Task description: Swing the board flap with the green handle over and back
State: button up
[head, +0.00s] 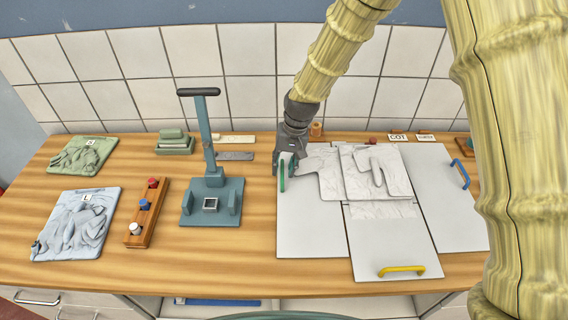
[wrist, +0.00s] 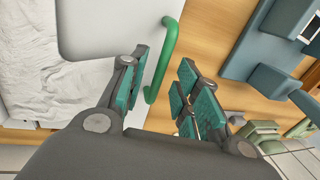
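The white board flap with the green handle (head: 310,230) lies flat at the left of the folding board. Its green handle (head: 282,176) stands on its left edge and also shows in the wrist view (wrist: 166,52). My gripper (head: 288,160) is at the upper end of this handle. In the wrist view my gripper (wrist: 160,82) is open, with teal pads apart on either side of the handle's near end. I cannot tell whether a pad touches it. A pale crumpled garment (head: 362,170) lies over the board's middle and part of the green-handled flap.
Other flaps have a yellow handle (head: 402,269) in front and a blue handle (head: 461,173) at right. A teal press with a tall lever (head: 212,195) stands left of the board. A tiled wall is behind.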

jog(key=shift+w+f, duration=0.2)
jog(key=shift+w, duration=0.05)
jog(key=shift+s+r, duration=0.15)
jog(key=shift+s, duration=0.05)
jog(key=shift+c, duration=0.8)
jog(key=shift+s+r, duration=0.1)
grip_shut()
jog(key=shift+r, duration=0.1)
jog(key=shift+c, duration=2.4)
grip_release()
jog(key=shift+d, duration=0.1)
jog(key=o, duration=0.6)
jog(key=shift+o, duration=0.2)
jog(key=shift+r, duration=0.1)
